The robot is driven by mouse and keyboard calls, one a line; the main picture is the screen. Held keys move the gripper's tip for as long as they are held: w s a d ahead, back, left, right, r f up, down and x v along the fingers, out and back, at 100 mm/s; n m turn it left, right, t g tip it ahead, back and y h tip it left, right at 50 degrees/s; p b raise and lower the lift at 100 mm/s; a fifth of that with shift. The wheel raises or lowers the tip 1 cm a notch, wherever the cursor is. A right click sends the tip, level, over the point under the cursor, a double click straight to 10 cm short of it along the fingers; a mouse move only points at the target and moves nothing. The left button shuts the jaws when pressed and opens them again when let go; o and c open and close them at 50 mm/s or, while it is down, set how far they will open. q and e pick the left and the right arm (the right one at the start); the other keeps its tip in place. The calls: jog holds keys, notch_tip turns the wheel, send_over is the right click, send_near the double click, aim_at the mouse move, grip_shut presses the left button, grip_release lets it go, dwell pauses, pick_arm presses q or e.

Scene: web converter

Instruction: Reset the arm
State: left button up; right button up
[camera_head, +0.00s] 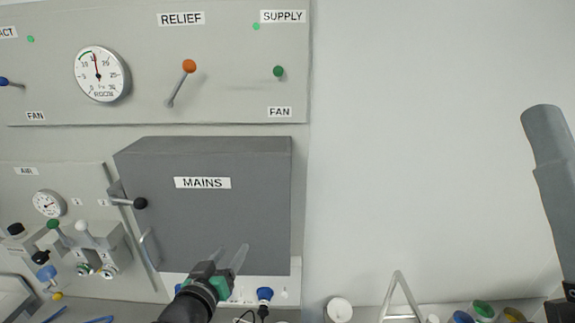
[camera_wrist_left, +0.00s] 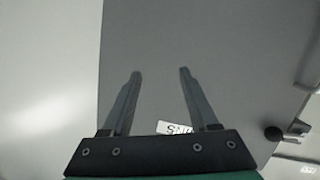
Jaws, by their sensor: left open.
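My left gripper (camera_head: 232,252) is in front of the lower part of the dark grey MAINS box (camera_head: 215,220) in the head view, below its label. In the left wrist view the two fingers of the left gripper (camera_wrist_left: 160,75) are wide apart with nothing between them. The grey face of the MAINS box (camera_wrist_left: 225,60) lies beyond them, and part of its label shows behind the right finger. I cannot tell the exact gap to the box. A grey arm link of mine stands at the right edge of the head view; my right gripper does not show.
The MAINS box has a black-knobbed handle (camera_head: 140,203) at its left side. Above is a panel with a gauge (camera_head: 102,74) and an orange-knobbed RELIEF lever (camera_head: 189,67). Valves stand at lower left. A white canister (camera_head: 339,309) and coloured lids line the bottom. The right wall is bare.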

pick_arm(q)
jog(key=s+a+r+t, duration=0.1)
jog(key=s+r+t, duration=0.1)
jog(key=r, duration=0.6)
jog(key=s+a+r+t, duration=0.1)
jog(key=s+r+t, duration=0.1)
jog(key=r, duration=0.6)
jog(key=s+a+r+m+t, duration=0.2)
jog(key=s+r+t, duration=0.6)
jog(key=s+r, duration=1.1)
jog(key=shift+s+a+r, duration=0.15)
jog(key=shift+s+a, duration=0.45)
jog(key=shift+s, duration=0.3)
